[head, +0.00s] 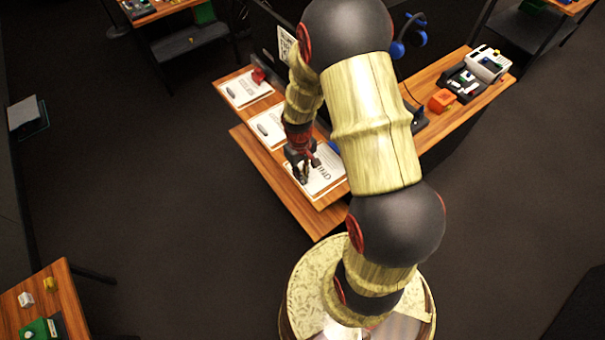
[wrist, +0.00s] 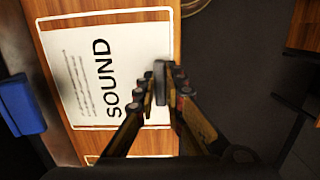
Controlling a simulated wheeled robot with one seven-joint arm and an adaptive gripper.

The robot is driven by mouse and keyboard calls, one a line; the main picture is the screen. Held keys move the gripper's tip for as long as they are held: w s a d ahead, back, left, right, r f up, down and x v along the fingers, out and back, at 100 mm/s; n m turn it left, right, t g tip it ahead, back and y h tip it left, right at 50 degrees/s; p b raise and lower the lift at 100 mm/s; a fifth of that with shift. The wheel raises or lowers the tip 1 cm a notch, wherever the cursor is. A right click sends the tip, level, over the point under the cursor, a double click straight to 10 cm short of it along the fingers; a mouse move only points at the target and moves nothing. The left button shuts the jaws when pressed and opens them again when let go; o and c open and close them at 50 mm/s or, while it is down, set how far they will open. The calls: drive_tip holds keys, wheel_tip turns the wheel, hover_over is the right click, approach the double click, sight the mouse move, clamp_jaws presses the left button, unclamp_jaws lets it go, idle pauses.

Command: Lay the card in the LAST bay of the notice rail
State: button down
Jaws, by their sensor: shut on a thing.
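The card (wrist: 75,45) is a white sheet marked SOUND with smaller lines of text. It lies over the white-outlined bay at the near end of the wooden notice rail (head: 239,131), also seen in the head view (head: 327,180). The card looks nearly square within the outline; whether it fully touches the wood I cannot tell. My gripper (head: 303,168) is shut on a grey rounded grip (wrist: 160,80) at the card's edge. The fingers hide part of that edge.
Two other white sheets, the middle one (head: 268,122) and the far one (head: 243,88), lie along the rail, each with a grey grip. A red block (head: 258,75) is by the far sheet. A blue object (wrist: 20,105) stands beside the rail. An orange block (head: 441,100) is on the right desk.

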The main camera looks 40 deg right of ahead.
drive_tip(key=c, duration=1.9)
unclamp_jaws()
wheel_tip(320, 180, up, 20)
drive_tip(key=a+t, duration=0.1)
drive_tip(key=a, duration=0.2)
drive_tip(key=s+a+r+t, duration=0.1)
drive_tip(key=s+a+r, duration=0.2)
drive_tip(key=s+r, duration=0.1)
drive_tip(key=s+a+r+t, duration=0.2)
drive_tip(key=s+a+r, duration=0.1)
drive_tip(key=r, duration=0.4)
drive_tip(key=s+a+r+t, duration=0.2)
drive_tip(key=s+a+r, duration=0.1)
drive_tip(key=s+r, duration=0.2)
drive_tip(key=shift+s+r, duration=0.15)
drive_tip(key=shift+r, duration=0.6)
drive_tip(key=shift+f, duration=0.1)
